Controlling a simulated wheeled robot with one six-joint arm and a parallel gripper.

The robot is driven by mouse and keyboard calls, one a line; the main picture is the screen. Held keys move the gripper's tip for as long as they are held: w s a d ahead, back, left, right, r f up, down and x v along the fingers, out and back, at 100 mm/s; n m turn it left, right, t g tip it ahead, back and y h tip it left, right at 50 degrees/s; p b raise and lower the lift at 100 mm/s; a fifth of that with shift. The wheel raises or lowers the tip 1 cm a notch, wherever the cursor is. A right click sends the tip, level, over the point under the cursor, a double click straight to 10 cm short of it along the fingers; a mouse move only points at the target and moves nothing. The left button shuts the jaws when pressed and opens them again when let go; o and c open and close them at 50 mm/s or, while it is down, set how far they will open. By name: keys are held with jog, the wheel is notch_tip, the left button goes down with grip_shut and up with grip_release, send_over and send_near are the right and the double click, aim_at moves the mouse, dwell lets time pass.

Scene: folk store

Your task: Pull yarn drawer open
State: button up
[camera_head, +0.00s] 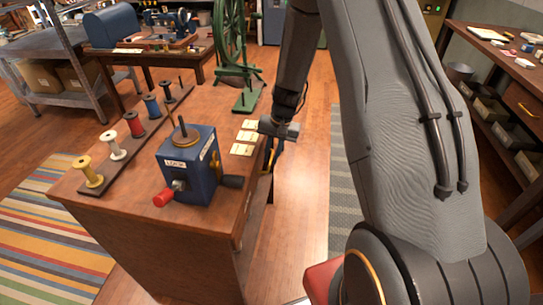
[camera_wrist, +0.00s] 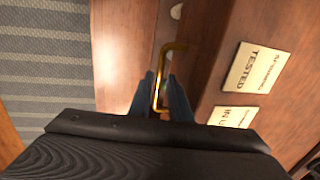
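In the wrist view, a brass drawer handle (camera_wrist: 160,78) stands out from the brown wooden front (camera_wrist: 198,68) of the work table. The two dark blue fingers of my gripper (camera_wrist: 162,80) are on either side of the handle bar. A gap shows between them, and a firm grip on the bar is not visible. In the head view, my gripper (camera_head: 279,150) is low beside the table's right side, mostly hidden by my wrist. The drawer front is seen at a steep angle. It looks flush, but I cannot read any yarn label.
The table top (camera_head: 215,103) holds a blue crank box (camera_head: 190,170), thread spools (camera_head: 112,146), paper cards (camera_head: 242,149) and a green wheel stand (camera_head: 245,98). Wooden floor (camera_head: 303,180) and a grey striped rug (camera_head: 343,175) lie right of the table. Shelving (camera_head: 500,125) stands farther right.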

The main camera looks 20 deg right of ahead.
jog(key=shift+f, duration=0.3)
grip_shut()
jog(key=shift+d, duration=0.1)
